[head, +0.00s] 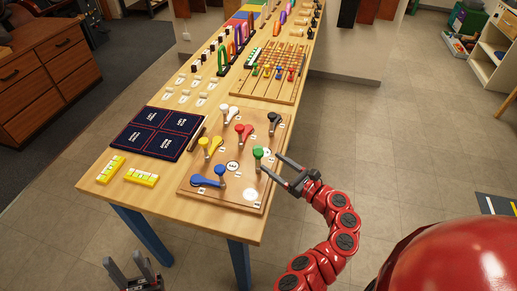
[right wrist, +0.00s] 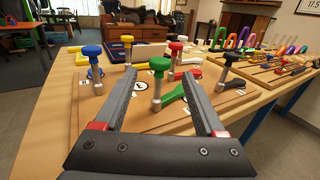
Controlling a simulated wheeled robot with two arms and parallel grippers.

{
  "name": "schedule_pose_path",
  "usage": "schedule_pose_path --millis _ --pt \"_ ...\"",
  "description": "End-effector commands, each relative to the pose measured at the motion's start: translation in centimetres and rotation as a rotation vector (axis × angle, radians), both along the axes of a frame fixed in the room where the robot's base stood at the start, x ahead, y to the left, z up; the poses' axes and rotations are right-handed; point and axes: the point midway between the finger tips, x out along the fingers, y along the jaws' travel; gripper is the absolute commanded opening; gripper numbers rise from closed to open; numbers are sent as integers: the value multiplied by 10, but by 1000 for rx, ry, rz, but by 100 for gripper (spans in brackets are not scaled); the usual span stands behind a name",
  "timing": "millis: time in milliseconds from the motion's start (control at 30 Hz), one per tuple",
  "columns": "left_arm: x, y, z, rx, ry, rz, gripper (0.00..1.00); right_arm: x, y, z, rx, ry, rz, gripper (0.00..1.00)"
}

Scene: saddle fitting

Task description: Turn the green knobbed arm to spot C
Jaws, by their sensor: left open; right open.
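The green knobbed arm (head: 257,154) sits on the right part of a wooden board (head: 212,188), with its knob up on a metal post. In the right wrist view the green knob (right wrist: 160,64) stands ahead, centred between my right gripper's fingertips, and its flat green arm (right wrist: 173,95) points right, partly behind the right finger. My right gripper (head: 269,162) is open at the board's right side, fingers pointing at the knob; I cannot tell whether they touch it. My left gripper (head: 130,270) is open and empty below the table's front edge. Spot C's label is too small to read.
Blue (head: 220,170), yellow (head: 204,142), red (head: 240,129), white (head: 225,107) and dark (head: 273,117) knobbed arms share the board. A dark blue panel (head: 151,134) and yellow blocks (head: 142,177) lie left. A pegboard (head: 272,75) stands behind.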

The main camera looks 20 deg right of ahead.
Motion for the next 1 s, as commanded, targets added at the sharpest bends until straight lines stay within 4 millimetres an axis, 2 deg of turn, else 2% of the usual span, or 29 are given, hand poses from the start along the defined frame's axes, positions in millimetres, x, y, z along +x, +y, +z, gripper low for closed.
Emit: schedule_pose_path --millis 33,100,300,500,800,1000 --pt "0 0 8 0 0 0 50 11 9 4 0 1 12 72" --pt "0 0 12 0 0 0 50 25 14 4 -2 0 8 72" --pt "0 0 18 0 0 0 50 53 28 2 -1 0 3 72" --pt "0 0 21 0 0 0 50 64 34 0 -3 1 1 72" --pt "0 0 20 0 0 0 50 66 34 -1 -2 1 -1 72" --pt "0 0 20 0 0 0 50 65 34 -1 -2 1 -1 36"
